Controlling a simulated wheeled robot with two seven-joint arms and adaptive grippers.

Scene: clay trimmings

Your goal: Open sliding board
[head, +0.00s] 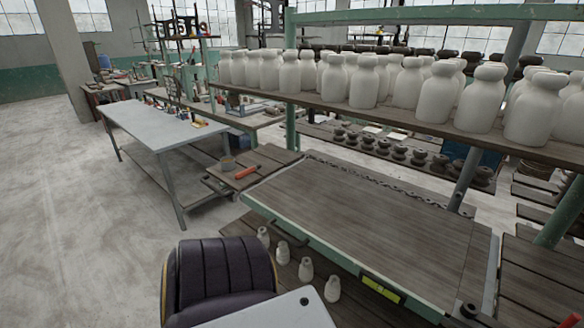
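A wide wooden board (365,222) with a pale green front edge lies below the shelf of white bottles. A dark bar handle (288,234) sits on its front edge, toward the left end. The board appears to lie level within the bench frame. I cannot tell from this view how far it is slid out. Neither of my grippers shows in the head view.
A dark padded chair (220,268) stands in front of the board's left end. Several small white bottles (306,270) stand below the front edge. A yellow-green level (382,287) is at the front edge. A grey table (165,125) is at left; the left floor is clear.

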